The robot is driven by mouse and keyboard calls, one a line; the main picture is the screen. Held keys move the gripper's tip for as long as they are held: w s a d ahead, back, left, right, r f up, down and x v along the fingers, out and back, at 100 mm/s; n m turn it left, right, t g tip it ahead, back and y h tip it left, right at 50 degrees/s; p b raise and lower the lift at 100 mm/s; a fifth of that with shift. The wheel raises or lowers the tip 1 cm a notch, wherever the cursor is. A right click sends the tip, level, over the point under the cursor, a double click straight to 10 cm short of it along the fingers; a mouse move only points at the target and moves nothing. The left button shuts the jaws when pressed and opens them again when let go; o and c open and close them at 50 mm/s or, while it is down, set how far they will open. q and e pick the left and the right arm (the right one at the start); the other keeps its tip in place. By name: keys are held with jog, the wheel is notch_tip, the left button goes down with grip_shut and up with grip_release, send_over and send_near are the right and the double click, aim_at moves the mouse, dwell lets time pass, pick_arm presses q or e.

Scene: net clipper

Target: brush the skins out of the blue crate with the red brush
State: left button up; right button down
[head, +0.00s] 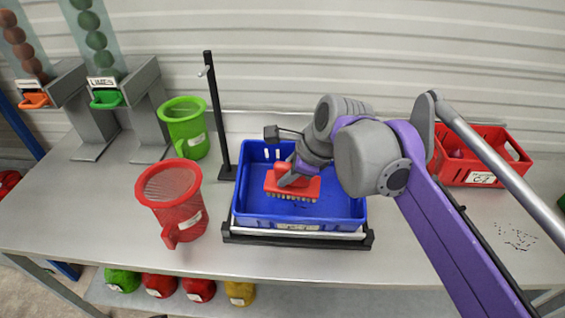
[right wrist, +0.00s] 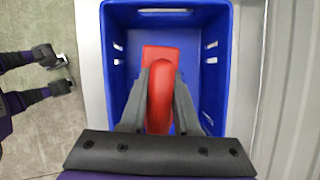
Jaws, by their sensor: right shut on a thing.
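The blue crate (head: 340,208) rests upright on a low black frame on the table and fills most of the right wrist view (right wrist: 220,85). My right gripper (head: 285,178) is shut on the brush's red handle (right wrist: 160,95), reaching down into the crate. A few dark specks, perhaps skins, show on the crate floor just below the bristles. The brush, gripper and arm hide part of the floor.
A red mesh-topped jug (head: 178,218) stands left of the crate, a green one (head: 186,135) behind it. A black post (head: 215,115) rises at the crate's back left. A red crate (head: 480,178) stands right. Dark specks (head: 515,236) lie on the table at right.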

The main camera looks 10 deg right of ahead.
aim_at(288, 186)
jog(key=shift+w+d+f+b, duration=0.1)
jog(key=shift+w+f+b, duration=0.1)
jog(key=shift+f+b, duration=0.75)
jog(key=shift+w+d+f+b, duration=0.1)
jog(key=shift+w+f+b, duration=0.1)
jog(key=shift+f+b, duration=0.3)
jog(key=shift+w+d+f+b, duration=0.1)
jog(key=shift+w+f+b, duration=0.1)
jog(key=shift+f, duration=0.5)
jog(key=shift+w+f+b, duration=0.2)
jog(key=shift+f+b, duration=0.1)
jog(key=shift+f, duration=0.3)
jog(key=shift+w+f+b, duration=0.2)
jog(key=shift+f+b, duration=0.05)
jog(key=shift+f, duration=0.2)
jog(key=shift+w+f+b, duration=0.2)
jog(key=shift+f, duration=0.25)
jog(key=shift+d, duration=0.15)
